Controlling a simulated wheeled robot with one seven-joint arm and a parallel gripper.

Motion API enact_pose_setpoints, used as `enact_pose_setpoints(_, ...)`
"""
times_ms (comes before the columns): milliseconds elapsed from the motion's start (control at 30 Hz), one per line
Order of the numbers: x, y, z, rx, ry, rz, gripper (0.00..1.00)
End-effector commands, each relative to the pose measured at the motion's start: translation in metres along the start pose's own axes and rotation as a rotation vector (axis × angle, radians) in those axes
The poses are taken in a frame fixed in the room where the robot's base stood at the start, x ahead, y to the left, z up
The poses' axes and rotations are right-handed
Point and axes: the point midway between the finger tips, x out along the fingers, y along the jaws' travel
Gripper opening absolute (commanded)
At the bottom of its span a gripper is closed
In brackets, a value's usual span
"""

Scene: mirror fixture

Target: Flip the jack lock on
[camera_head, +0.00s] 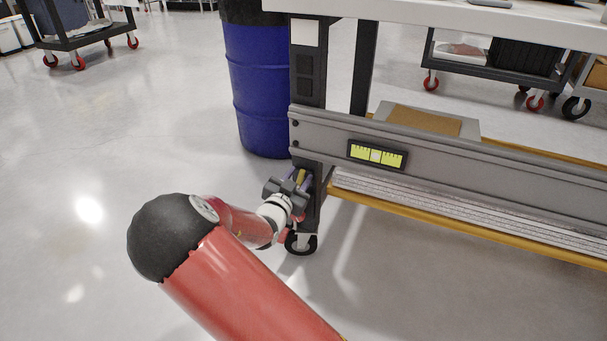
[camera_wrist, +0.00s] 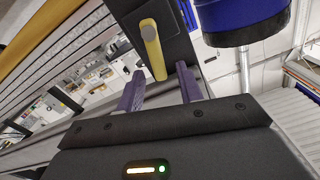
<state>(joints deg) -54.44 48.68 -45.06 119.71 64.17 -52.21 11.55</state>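The jack lock appears as a yellow lever (camera_wrist: 153,50) with a grey round pivot, on a dark leg plate (camera_wrist: 172,22) of the workbench. In the wrist view the lever's free end points toward my gripper (camera_wrist: 160,80). My gripper's two purple fingers are spread apart, with the lever end lying near the gap between their tips. I cannot tell whether either finger touches it. In the head view my gripper (camera_head: 300,183) is at the lower part of the bench leg (camera_head: 309,195), above the caster. A small yellow bit of the lever (camera_head: 301,176) shows between the fingers.
A grey beam (camera_head: 450,165) with a yellow-green label (camera_head: 377,155) runs right from the leg. A black caster (camera_head: 300,243) is below. A blue barrel (camera_head: 262,90) stands behind and left. The floor at left (camera_head: 90,140) is clear.

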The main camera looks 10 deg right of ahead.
Motion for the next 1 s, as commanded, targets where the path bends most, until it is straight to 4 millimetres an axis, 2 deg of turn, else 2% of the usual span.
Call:
enact_pose_setpoints(33, 0.008, 0.001, 0.001, 0.001, 0.001, 0.002, 0.36)
enact_pose_setpoints(200, 0.023, 0.0, 0.0, 0.0, -0.001, 0.001, 0.36)
enact_pose_setpoints(500, 0.026, 0.0, 0.0, 0.0, -0.002, 0.0, 0.36)
enact_pose_setpoints(800, 0.026, 0.0, 0.0, 0.0, -0.003, 0.0, 0.0)
enact_pose_setpoints(1000, 0.026, -0.003, -0.002, -0.042, -0.003, -0.001, 0.0)
